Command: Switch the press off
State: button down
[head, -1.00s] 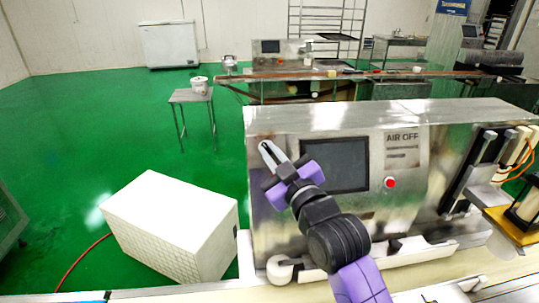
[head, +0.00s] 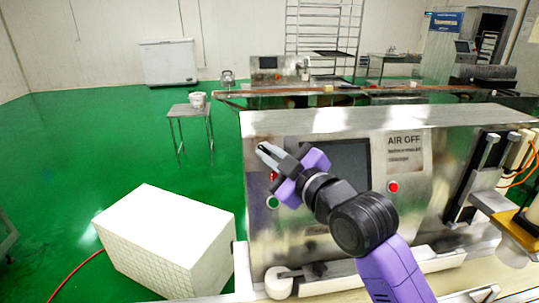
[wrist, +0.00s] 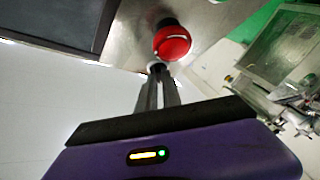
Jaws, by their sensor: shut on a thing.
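The press (head: 330,230) is a steel machine with a dark screen (head: 350,165) on its front. A red button (head: 273,176) sits left of the screen, partly hidden by my gripper, above a green button (head: 272,202). My gripper (head: 263,149) is at the panel's left side. In the wrist view the red button (wrist: 172,42) is round and domed, right at my fingertips (wrist: 157,70). The fingers are close together and shut at its edge; the exact grip is hard to see. Another red button (head: 393,187) is right of the screen, under "AIR OFF".
A white box (head: 165,240) stands on the green floor at the left. A rail with a white roller (head: 278,282) runs along the press's foot. A slide and orange hoses are at the right.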

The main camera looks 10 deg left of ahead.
jog(key=c, duration=1.5)
grip_release()
jog(key=b+v, duration=0.2)
jog(key=v, duration=0.5)
jog(key=shift+s+d, duration=0.2)
jog(key=shift+s, duration=0.1)
